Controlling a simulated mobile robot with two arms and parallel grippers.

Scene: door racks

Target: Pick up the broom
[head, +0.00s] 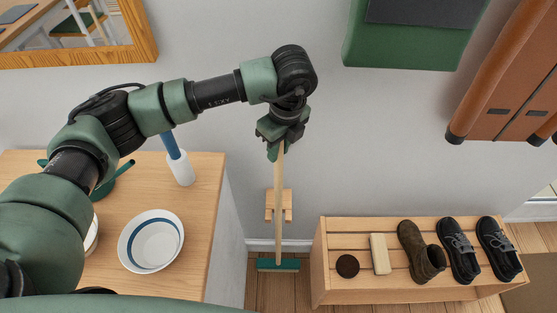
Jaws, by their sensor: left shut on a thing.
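The broom (279,215) has a pale wooden stick and a dark green head. It stands nearly upright by the wall, between the wooden cabinet and the shoe rack, with its head (277,265) low by the floor. My left gripper (275,147) is shut on the upper end of the stick. The fingers hide the top of the stick. I cannot tell whether the head touches the floor. My right gripper is not in view.
A small wooden wall rack (270,206) is behind the stick. The wooden cabinet (207,215) at left carries a bowl (139,249) and a white container (181,172). The shoe rack (345,290) at right holds shoes and small items. Leather-brown hanging things (520,90) are at upper right.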

